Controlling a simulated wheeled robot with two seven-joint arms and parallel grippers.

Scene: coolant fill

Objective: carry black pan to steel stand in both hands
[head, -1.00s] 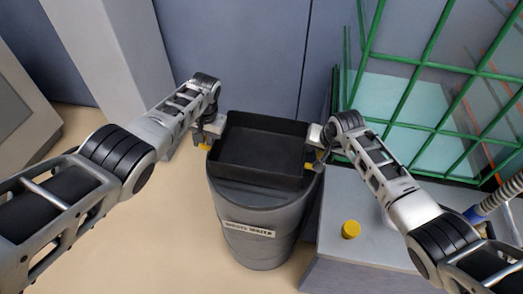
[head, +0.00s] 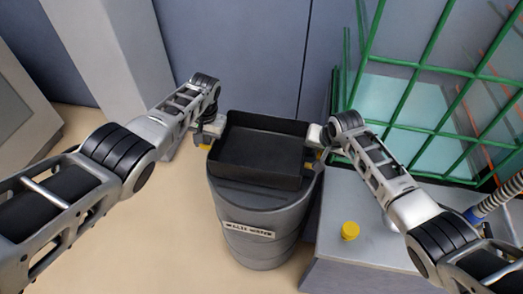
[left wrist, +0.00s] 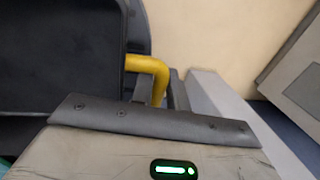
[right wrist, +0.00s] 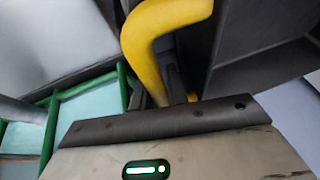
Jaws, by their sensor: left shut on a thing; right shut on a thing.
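The black pan (head: 259,153) is a rectangular open tray, level and empty, held over the grey barrel (head: 257,234) in the head view. My left gripper (head: 207,136) is shut on its left yellow handle, which shows in the left wrist view (left wrist: 154,72). My right gripper (head: 318,137) is shut on the right yellow handle, which shows in the right wrist view (right wrist: 150,40). The pan hides much of the barrel's top, and I cannot tell whether they touch. I cannot tell for sure which thing is the steel stand.
A green wire cage (head: 402,122) stands behind the block. A pale column (head: 115,50) rises at the back left. Open floor (head: 165,235) lies left of the barrel.

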